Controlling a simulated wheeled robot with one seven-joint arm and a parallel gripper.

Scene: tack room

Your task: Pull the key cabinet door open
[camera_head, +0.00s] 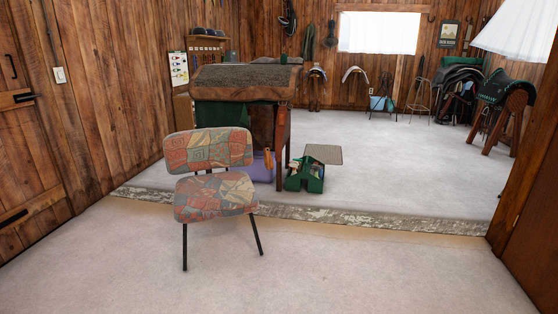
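I cannot make out a key cabinet for certain. On the far left wall, a small wooden rack or box (207,49) has a row of small dark items across it and dark rounded things on top. It is too small to tell whether it has a door. A white poster (178,69) hangs to its left. My gripper is not in view.
A patterned chair (213,196) stands in front of a wooden stand with a brown top (245,78). A green tote (304,183) is on the floor to their right. A worn threshold strip (370,224) crosses the floor.

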